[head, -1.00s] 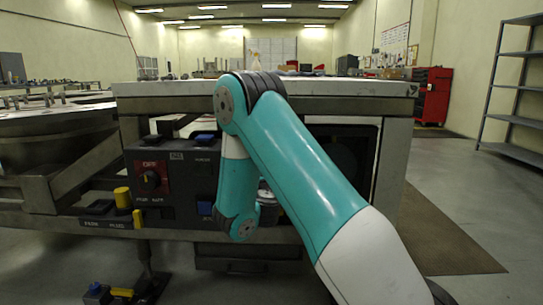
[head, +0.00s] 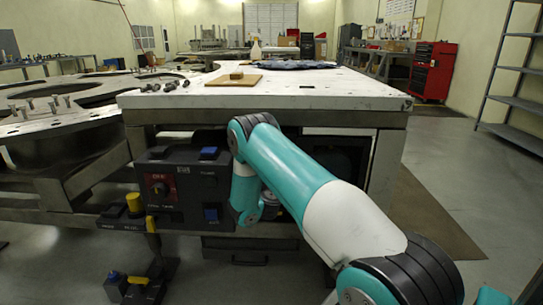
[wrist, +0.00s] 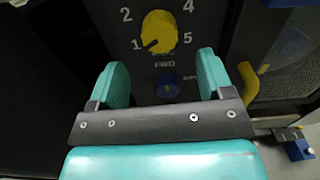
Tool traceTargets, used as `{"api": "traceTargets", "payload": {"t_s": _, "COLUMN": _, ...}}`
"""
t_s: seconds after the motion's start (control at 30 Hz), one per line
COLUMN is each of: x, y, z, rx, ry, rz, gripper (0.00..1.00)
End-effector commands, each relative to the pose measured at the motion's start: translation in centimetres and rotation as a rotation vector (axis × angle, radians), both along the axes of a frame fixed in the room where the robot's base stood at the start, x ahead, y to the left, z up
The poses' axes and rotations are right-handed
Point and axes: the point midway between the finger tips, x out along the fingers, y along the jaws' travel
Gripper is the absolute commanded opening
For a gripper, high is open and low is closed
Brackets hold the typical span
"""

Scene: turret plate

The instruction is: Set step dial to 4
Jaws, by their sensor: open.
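The step dial (wrist: 159,30) is a round yellow knob on a dark panel in the wrist view. Numbers 1, 2, 4 and 5 show around it; the top of the scale is cut off. Its dark mark seems to point to the lower left, near 1. My gripper (wrist: 160,76) is open and empty, with its teal fingers below the dial, one to each side, apart from it. In the head view I cannot make out the dial, and my arm covers part of the panel.
A blue knob (wrist: 168,85) sits below the dial, and a yellow handle (wrist: 248,80) stands to the right. In the head view, a control box (head: 183,182) with a red switch plate and blue buttons is left of my arm. The white tabletop (head: 300,98) lies above.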

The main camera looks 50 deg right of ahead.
Motion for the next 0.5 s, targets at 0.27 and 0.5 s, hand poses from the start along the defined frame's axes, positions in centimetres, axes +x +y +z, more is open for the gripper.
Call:
{"api": "traceTargets", "payload": {"t_s": 0.27, "x": 2.7, "y": -3.5, "z": 0.0, "rx": -0.001, "ry": -0.004, "rz": -0.004, "gripper": 0.74}}
{"api": "traceTargets", "payload": {"t_s": 0.5, "x": 3.8, "y": -4.6, "z": 0.0, "rx": 0.001, "ry": -0.001, "rz": -0.001, "gripper": 0.74}}
